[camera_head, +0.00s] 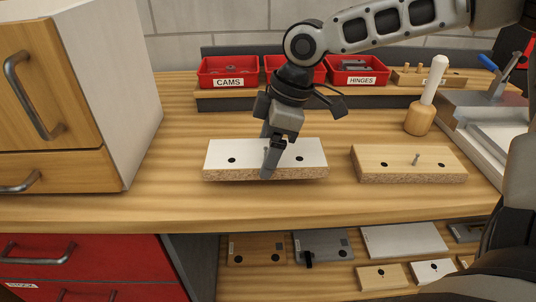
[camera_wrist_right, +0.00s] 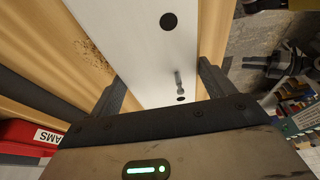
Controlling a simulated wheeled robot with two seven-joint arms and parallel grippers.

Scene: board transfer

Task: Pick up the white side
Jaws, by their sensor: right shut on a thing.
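The white side (camera_head: 222,155) is a flat white board with a chipboard edge and dark round holes, lying level at the middle of the bench in the head view. My right gripper (camera_head: 268,156) comes down from above and is shut on it across its width, near its middle. In the right wrist view the white side (camera_wrist_right: 150,45) runs between the two fingers (camera_wrist_right: 162,85), with a metal pin standing on it. I cannot tell whether it rests on the bench or is just off it. My left gripper is not in view.
Red bins (camera_head: 228,71) line the back. A cabinet (camera_head: 115,90) stands at the left. Several boards lie on the lower shelf (camera_head: 335,280). The front bench strip is clear.

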